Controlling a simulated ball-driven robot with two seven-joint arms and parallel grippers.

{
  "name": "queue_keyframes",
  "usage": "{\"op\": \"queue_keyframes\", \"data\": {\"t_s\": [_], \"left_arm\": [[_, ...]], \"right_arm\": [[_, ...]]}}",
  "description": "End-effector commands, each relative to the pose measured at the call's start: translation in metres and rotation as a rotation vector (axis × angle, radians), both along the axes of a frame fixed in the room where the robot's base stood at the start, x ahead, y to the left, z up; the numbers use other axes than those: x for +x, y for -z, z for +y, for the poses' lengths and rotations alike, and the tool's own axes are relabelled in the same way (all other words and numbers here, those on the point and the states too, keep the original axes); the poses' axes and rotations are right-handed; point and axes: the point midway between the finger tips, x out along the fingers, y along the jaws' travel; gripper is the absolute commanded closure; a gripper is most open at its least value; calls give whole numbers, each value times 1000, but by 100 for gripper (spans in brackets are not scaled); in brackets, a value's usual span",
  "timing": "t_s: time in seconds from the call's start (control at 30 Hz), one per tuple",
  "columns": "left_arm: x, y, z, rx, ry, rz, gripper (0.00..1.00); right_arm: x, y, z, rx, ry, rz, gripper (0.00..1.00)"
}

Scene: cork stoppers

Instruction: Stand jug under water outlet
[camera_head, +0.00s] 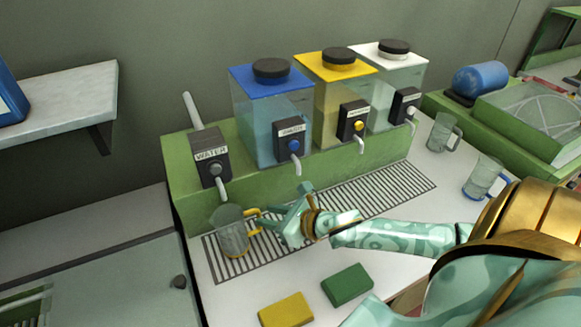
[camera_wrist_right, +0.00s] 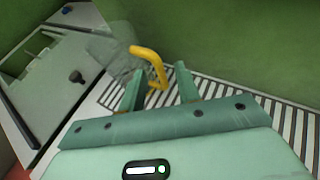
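A clear jug (camera_head: 232,240) with a yellow handle (camera_head: 254,222) is upright on the slatted drip grate (camera_head: 394,189), just below the spout of the WATER outlet (camera_head: 222,188). My right gripper (camera_head: 268,222) reaches it from the right at handle height. In the right wrist view the fingers (camera_wrist_right: 160,88) are spread apart. The yellow handle (camera_wrist_right: 150,56) shows at and between the fingertips, with gaps visible beside it. The clear jug body (camera_wrist_right: 108,52) is faint beyond them. My left gripper is not in view.
Blue (camera_head: 268,120), yellow (camera_head: 335,100) and white-lidded (camera_head: 397,90) tanks with taps stand on the green ledge. Two other clear jugs (camera_head: 441,132) (camera_head: 483,177) stand at the right. A yellow block (camera_head: 286,310) and a green block (camera_head: 347,286) lie in front of the grate.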

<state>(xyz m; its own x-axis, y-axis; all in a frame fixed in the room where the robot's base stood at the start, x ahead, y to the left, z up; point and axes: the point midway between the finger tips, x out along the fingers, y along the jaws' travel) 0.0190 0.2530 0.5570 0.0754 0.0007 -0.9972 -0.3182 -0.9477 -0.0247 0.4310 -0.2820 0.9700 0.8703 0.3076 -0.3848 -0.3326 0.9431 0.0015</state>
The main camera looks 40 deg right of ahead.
Motion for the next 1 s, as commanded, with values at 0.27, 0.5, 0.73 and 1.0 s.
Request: {"op": "queue_keyframes", "data": {"t_s": [0.27,0.5,0.73,1.0], "left_arm": [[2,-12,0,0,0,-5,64],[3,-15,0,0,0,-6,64],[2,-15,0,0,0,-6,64],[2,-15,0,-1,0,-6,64]], "right_arm": [[-52,-23,-18,0,0,4,67],[-68,-31,-24,0,0,0,67],[-69,-30,-24,0,0,0,67],[-69,-30,-24,0,0,0,67]]}}
